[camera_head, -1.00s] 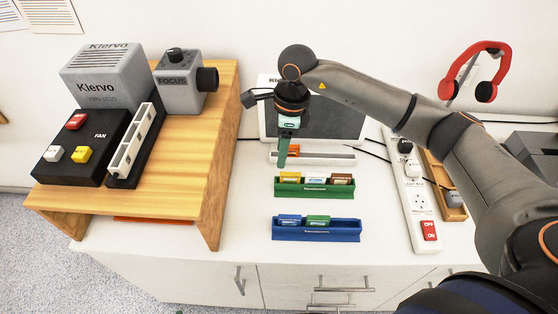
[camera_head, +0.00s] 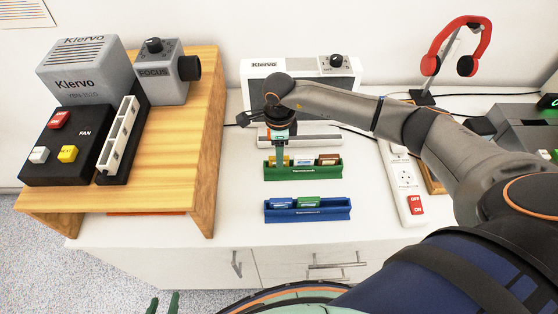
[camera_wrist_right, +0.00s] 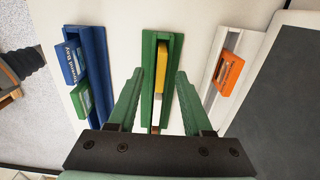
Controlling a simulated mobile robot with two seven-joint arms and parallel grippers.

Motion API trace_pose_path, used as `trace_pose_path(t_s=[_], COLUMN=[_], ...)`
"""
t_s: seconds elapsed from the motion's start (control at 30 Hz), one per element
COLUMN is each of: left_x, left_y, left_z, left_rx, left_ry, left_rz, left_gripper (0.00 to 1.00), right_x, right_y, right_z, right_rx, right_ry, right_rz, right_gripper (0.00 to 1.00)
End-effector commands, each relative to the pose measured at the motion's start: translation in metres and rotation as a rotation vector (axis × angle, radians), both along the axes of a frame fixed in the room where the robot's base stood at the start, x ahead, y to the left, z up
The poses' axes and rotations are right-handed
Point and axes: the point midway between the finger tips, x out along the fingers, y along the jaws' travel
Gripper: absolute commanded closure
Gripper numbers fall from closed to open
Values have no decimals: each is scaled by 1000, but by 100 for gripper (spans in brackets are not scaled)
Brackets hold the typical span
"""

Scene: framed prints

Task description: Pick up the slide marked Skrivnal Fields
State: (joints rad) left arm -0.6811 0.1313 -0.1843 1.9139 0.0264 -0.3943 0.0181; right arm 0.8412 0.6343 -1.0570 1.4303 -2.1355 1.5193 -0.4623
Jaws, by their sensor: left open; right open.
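A green rack (camera_head: 305,174) holds a yellow slide (camera_head: 287,161), a white-and-blue slide (camera_head: 304,160) and a brown slide (camera_head: 329,159). A blue rack (camera_head: 330,213) in front holds a blue slide (camera_head: 279,203) and a green slide (camera_head: 308,202). I cannot read Skrivnal Fields on any slide. My right gripper (camera_head: 279,155) is open at the green rack's left end. In the right wrist view its fingers (camera_wrist_right: 158,76) stand either side of that rack and its yellow slide (camera_wrist_right: 161,67), holding nothing. My left gripper (camera_head: 162,303) is open and empty at the bottom edge.
A white rack with an orange slide (camera_wrist_right: 230,72) lies behind the green rack. A wooden stand (camera_head: 190,130) with grey devices is on the left. A power strip (camera_head: 406,180) and red headphones (camera_head: 462,45) are on the right. White desktop is clear around the blue rack.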

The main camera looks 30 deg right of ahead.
Motion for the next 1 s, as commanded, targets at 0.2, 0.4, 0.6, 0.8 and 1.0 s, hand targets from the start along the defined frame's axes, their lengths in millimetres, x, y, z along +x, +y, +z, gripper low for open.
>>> trace_pose_path(t_s=[0.2, 0.4, 0.6, 0.8, 1.0], left_x=[1, 2, 2, 2, 2], left_y=[0, 0, 0, 0, 0], left_z=[2, 2, 2, 2, 2], left_rx=[0, 1, 1, 1, 1], left_ry=[-3, -3, -3, -3, -3], left_rz=[-1, 0, 0, 0, 0], left_gripper=[50, 50, 50, 50, 50], right_x=[1, 1, 1, 1, 1], right_y=[0, 0, 0, 0, 0], right_z=[-16, -16, -16, -16, -16], right_rx=[0, 0, 0, 0, 0], right_ry=[-1, -1, -1, -1, -1], right_rz=[0, 0, 0, -1, -1], right_gripper=[50, 52, 75, 97, 100])
